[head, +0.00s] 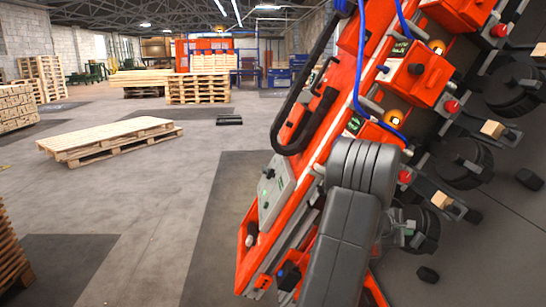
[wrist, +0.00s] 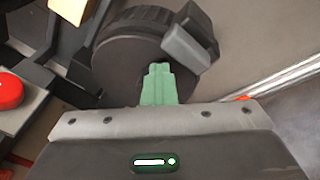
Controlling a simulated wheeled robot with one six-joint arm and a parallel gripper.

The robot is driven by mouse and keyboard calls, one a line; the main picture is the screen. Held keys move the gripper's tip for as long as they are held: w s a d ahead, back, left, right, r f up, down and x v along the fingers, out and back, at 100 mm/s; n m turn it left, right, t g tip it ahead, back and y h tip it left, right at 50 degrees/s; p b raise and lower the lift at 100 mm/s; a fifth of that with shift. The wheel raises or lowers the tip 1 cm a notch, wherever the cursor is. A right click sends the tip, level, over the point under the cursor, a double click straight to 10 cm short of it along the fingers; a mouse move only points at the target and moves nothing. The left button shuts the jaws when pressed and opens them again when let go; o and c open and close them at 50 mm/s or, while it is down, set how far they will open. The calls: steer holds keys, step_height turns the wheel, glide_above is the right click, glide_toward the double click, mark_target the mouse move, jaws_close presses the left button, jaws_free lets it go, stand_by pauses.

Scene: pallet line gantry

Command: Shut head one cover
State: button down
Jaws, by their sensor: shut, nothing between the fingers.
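A round black drum-like part (wrist: 125,55) fills the middle of the wrist view, with a grey block (wrist: 186,47) at its right edge. My gripper (wrist: 158,72) has pale green fingers, closed together and empty, in front of the drum. I cannot tell whether they touch it. In the head view my gripper (head: 405,233) is partly hidden beside the lowest black drum (head: 428,230) on the orange gantry. Which part is the head one cover, and how far open it stands, I cannot tell.
The tilted orange gantry (head: 325,110) carries several heads with red buttons and blue hoses. A red button (wrist: 10,92) is at the left of the wrist view. A wooden pallet (head: 110,140) lies on the floor to the left. Open floor (head: 160,210) lies left of the gantry.

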steer(key=a+r+p, duration=0.1)
steer(key=a+r, duration=0.3)
steer(key=a, duration=0.5)
steer(key=shift+r, duration=0.25)
stand_by(1.1)
steer(key=shift+s, duration=0.1)
steer(key=d+f, duration=0.1)
steer(key=d, duration=0.2)
steer(key=d+f, duration=0.1)
steer(key=d, duration=0.1)
steer(key=shift+w+f+b, duration=0.2)
steer(key=shift+f+b, duration=0.1)
steer(key=shift+f, duration=0.05)
steer(key=shift+a, duration=0.1)
